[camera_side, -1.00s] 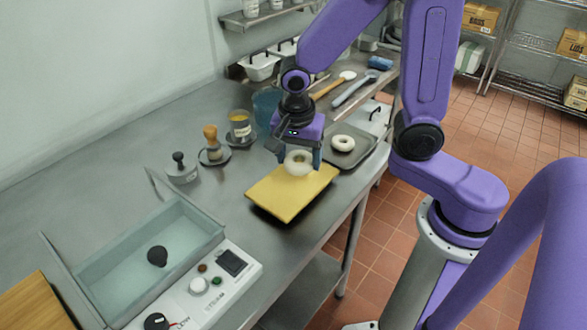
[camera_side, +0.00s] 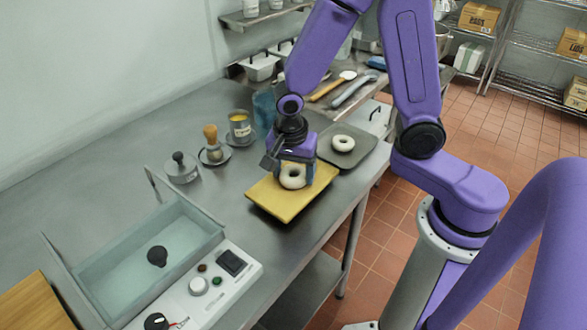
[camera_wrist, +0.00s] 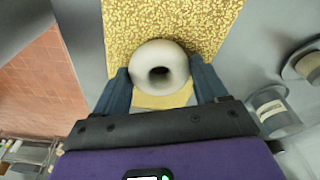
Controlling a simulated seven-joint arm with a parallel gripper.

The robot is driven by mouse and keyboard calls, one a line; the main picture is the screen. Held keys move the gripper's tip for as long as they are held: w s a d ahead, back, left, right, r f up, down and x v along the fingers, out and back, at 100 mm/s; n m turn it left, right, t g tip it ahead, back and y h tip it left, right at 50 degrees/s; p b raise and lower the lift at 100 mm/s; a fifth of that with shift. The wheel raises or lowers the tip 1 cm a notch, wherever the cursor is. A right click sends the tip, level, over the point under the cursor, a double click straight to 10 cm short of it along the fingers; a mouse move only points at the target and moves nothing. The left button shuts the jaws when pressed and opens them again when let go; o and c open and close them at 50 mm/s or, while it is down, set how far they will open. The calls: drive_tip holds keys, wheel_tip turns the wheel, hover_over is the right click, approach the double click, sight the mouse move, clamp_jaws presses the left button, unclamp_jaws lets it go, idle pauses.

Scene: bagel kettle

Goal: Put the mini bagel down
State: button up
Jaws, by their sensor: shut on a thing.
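A pale mini bagel (camera_side: 293,176) is between the fingers of my gripper (camera_side: 292,178), low over the yellow board (camera_side: 284,206). In the wrist view the bagel (camera_wrist: 159,67) shows its hole, and the blue-grey fingers of my gripper (camera_wrist: 161,85) are shut on its two sides. The yellow, grainy-looking board (camera_wrist: 160,18) lies behind it. I cannot tell whether the bagel touches the board. A second pale bagel (camera_side: 343,142) lies on the dark tray (camera_side: 357,155) behind and to the right.
A water basin (camera_side: 150,255) with a control panel (camera_side: 205,285) is at the front left. A grey stamp (camera_side: 181,168), a brush on a dish (camera_side: 212,150), a yellow-filled cup (camera_side: 240,127) and a blue container (camera_side: 263,108) stand left of and behind the board. Bare steel counter lies left of the board.

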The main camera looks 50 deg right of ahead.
sight(291, 178)
drive_tip(key=o, duration=1.1)
drive_tip(key=shift+f, duration=0.1)
wheel_tip(291, 178, up, 12)
drive_tip(key=a, duration=0.2)
drive_tip(key=shift+s+d+f+n+y, duration=0.3)
drive_tip(key=shift+s+d+n, duration=0.3)
drive_tip(key=shift+s+n, duration=3.15)
drive_tip(key=shift+s+d+f+n+y, duration=0.15)
drive_tip(key=shift+s+d+n+y, duration=0.35)
drive_tip(key=shift+s+n, duration=3.25)
drive_tip(key=shift+s+d+f+n+y, duration=0.25)
drive_tip(key=shift+s+d+n, duration=1)
drive_tip(key=shift+n, duration=4.45)
drive_tip(key=shift+s+a, duration=0.45)
drive_tip(key=shift+a, duration=0.1)
